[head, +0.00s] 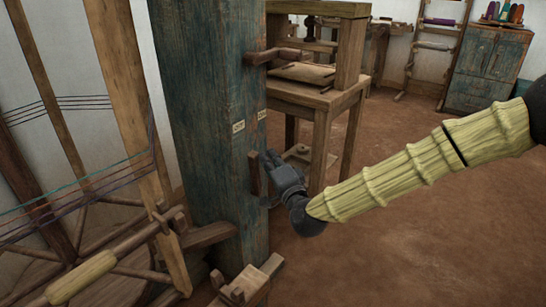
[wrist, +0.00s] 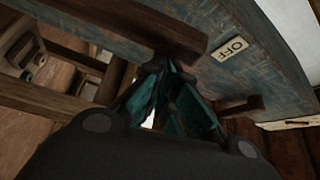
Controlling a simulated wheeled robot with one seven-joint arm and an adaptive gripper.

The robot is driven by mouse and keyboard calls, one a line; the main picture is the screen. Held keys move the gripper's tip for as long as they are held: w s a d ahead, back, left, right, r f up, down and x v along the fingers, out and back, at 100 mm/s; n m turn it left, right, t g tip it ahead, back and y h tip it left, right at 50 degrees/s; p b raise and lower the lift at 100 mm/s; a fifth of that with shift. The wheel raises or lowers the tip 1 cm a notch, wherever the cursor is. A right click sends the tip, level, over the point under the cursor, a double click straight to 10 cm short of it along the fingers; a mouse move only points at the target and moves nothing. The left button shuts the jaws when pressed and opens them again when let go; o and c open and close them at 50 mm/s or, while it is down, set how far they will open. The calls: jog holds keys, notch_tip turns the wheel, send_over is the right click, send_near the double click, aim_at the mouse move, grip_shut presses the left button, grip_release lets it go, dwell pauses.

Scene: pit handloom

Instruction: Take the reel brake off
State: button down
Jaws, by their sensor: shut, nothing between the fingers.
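A blue-green weathered wooden post (head: 208,110) stands left of centre. A short upright dark wooden bar (head: 254,173) is on its right face, low down; it may be the reel brake lever. My gripper (head: 268,163) is just right of this bar, with its fingers closed together and empty. In the wrist view the fingertips (wrist: 168,62) meet close to the end of a dark wooden bar (wrist: 130,18); I cannot tell whether they touch it. A pale plate reading OFF (wrist: 234,48) is on the post beside that bar. A smaller wooden block (wrist: 242,107) also juts from the post.
A wooden peg (head: 272,56) juts from the post higher up. Two small pale labels sit mid-post. Loom beams and coloured threads (head: 80,188) fill the left. A wooden bench (head: 318,100) stands behind the post. The brown floor (head: 430,220) at right is open.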

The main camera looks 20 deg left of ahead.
jog(key=shift+s+a+f, duration=0.1)
jog(key=shift+s+a, duration=0.1)
jog(key=shift+s, duration=0.1)
jog(key=w+d+r+p, duration=0.1)
jog(key=w+d, duration=0.2)
jog(key=w, duration=0.1)
jog(key=p+v, duration=0.2)
jog(key=v, duration=0.7)
jog(key=shift+s+p, duration=0.35)
jog(key=shift+s, duration=0.2)
